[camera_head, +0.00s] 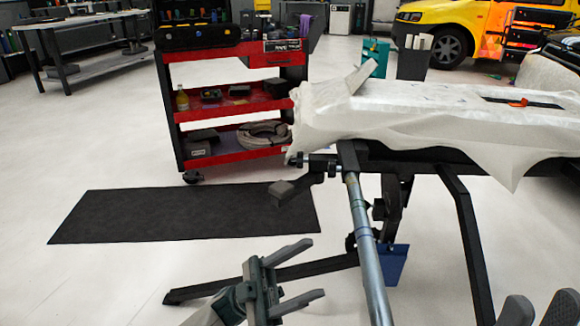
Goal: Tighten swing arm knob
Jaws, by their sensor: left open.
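A black work stand (461,225) carries a swing arm with a dark block-shaped end (290,190) pointing left. Several small dark knob-like parts show on the stand, one near the silver tube (366,245) and one by the upper joint (318,165). I cannot tell which is the swing arm knob. My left gripper (317,268) is open and empty, low at the bottom middle, left of the silver tube and apart from the knob-like parts. My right gripper (540,299) shows only its fingers at the bottom right corner; they are apart with nothing seen between them.
A white-draped panel (420,115) lies on top of the stand, with an orange tool (518,103) on it. A red tool cart (236,110) stands behind left. A black mat (185,213) lies on the floor. A blue flap (393,265) hangs under the stand.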

